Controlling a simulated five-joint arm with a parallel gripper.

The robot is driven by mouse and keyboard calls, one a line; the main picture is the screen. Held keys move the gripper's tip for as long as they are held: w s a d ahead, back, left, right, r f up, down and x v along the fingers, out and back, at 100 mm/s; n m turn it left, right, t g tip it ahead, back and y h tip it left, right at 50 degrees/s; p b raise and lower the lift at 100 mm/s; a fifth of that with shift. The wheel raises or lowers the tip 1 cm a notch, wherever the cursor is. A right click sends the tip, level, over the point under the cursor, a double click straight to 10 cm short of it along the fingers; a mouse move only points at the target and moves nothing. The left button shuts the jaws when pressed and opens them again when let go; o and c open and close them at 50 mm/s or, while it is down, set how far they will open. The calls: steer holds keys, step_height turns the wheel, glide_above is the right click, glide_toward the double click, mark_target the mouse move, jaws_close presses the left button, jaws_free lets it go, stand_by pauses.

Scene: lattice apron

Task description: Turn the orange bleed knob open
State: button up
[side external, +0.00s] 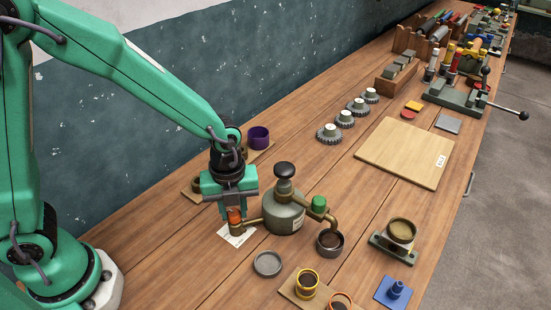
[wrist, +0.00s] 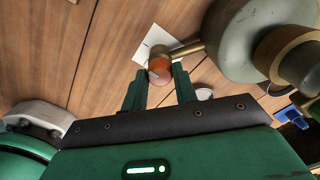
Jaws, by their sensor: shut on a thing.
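The orange bleed knob (side external: 235,216) sits at the end of a brass pipe on the left of a grey-green round vessel (side external: 283,213). In the wrist view the knob (wrist: 159,69) is between the fingertips, with the brass pipe (wrist: 190,50) running right to the vessel (wrist: 240,40). My gripper (side external: 233,213) points down over the knob and is shut on it; it also shows in the wrist view (wrist: 160,76). The fingers partly hide the knob in the side view. I cannot tell how far the knob is turned.
A white paper (side external: 238,236) lies under the knob. The vessel has a black-topped handle (side external: 284,170) and a green knob (side external: 319,203) on its right pipe, above a dark cup (side external: 330,243). A grey dish (side external: 267,264) lies in front. A purple cup (side external: 258,138) stands behind.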

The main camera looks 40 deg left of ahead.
mark_target(234, 212)
steer(key=n, duration=0.8)
steer(key=shift+n, duration=0.4)
steer(key=n, duration=0.4)
steer(key=shift+n, duration=2.3)
steer(key=o, duration=1)
steer(key=shift+c, duration=0.2)
steer(key=shift+r, duration=0.15)
steer(key=shift+r, duration=3.8)
